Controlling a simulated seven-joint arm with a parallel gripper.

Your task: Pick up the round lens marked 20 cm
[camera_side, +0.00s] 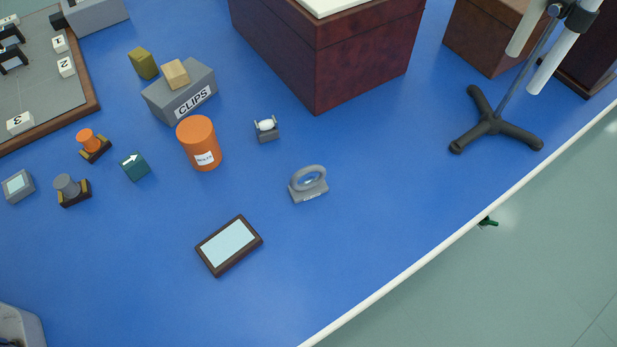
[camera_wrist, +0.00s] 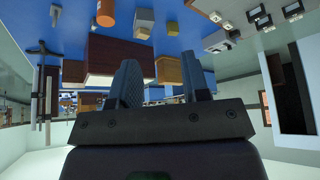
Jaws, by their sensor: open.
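A round lens in a grey ring mount (camera_side: 309,183) stands upright on a small grey base on the blue bench in the side view. Its base carries a label too small to read, so I cannot confirm the 20 cm marking. My gripper (camera_wrist: 160,60) shows in the wrist view with its two dark fingers spread apart and nothing visible between them. It is not in the side view.
An orange cylinder (camera_side: 199,143) and a small grey holder with a white piece (camera_side: 266,128) stand left of the lens. A dark-framed tablet (camera_side: 229,245) lies below left. A large dark red box (camera_side: 335,50) and a tripod stand (camera_side: 495,125) are behind. Right of the lens is clear.

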